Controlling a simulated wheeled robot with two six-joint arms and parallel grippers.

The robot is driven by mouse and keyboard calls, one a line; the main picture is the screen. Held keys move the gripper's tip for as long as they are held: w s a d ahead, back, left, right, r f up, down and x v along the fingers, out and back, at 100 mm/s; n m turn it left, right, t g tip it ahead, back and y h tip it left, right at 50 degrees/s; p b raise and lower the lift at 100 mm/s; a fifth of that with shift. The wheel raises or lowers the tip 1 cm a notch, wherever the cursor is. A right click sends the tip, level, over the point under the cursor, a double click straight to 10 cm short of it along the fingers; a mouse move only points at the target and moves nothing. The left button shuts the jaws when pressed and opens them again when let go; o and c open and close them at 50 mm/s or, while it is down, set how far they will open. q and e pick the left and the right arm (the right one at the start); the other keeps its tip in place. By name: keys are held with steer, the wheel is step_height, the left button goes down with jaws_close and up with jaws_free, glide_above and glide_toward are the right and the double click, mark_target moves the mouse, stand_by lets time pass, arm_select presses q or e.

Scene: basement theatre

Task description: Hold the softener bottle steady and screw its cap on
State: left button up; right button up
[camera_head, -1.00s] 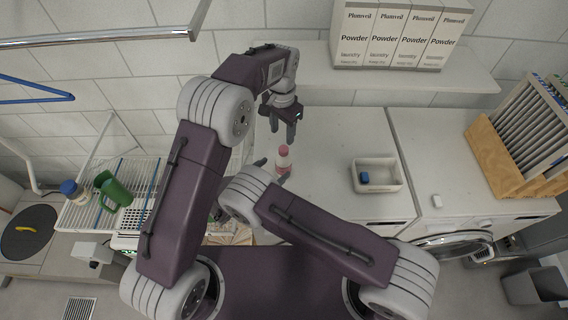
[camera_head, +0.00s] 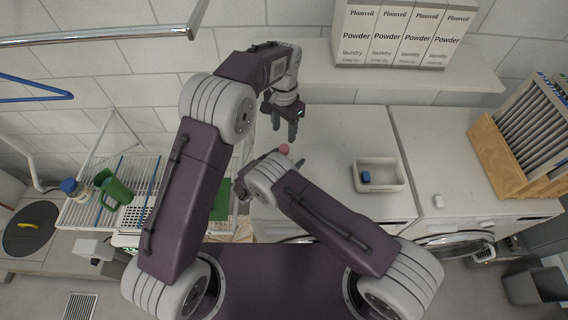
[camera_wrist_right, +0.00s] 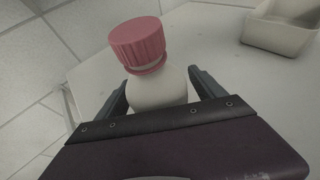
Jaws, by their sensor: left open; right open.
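The softener bottle (camera_wrist_right: 160,90) is pale, with a ribbed pink cap (camera_wrist_right: 138,45) on its neck in the right wrist view. I cannot tell how tight the cap is. In the head view only the pink cap (camera_head: 285,149) shows clearly; the body is hidden behind my right wrist. My right gripper (camera_wrist_right: 158,84) is open, with one finger on each side of the bottle body below the cap. My left gripper (camera_head: 285,136) is open, pointing down just above and behind the cap, apart from it.
A small white object (camera_head: 438,200) and a wooden rack (camera_head: 500,165) are farther right. Powder boxes (camera_head: 400,35) stand on the back shelf.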

jaws_close()
arm_select(q)
steer(key=n, duration=1.6)
steer(key=shift+n, duration=0.4)
steer(key=n, duration=0.9)
steer(key=shift+n, duration=0.3)
steer(key=n, duration=0.9)
steer(key=shift+n, duration=0.3)
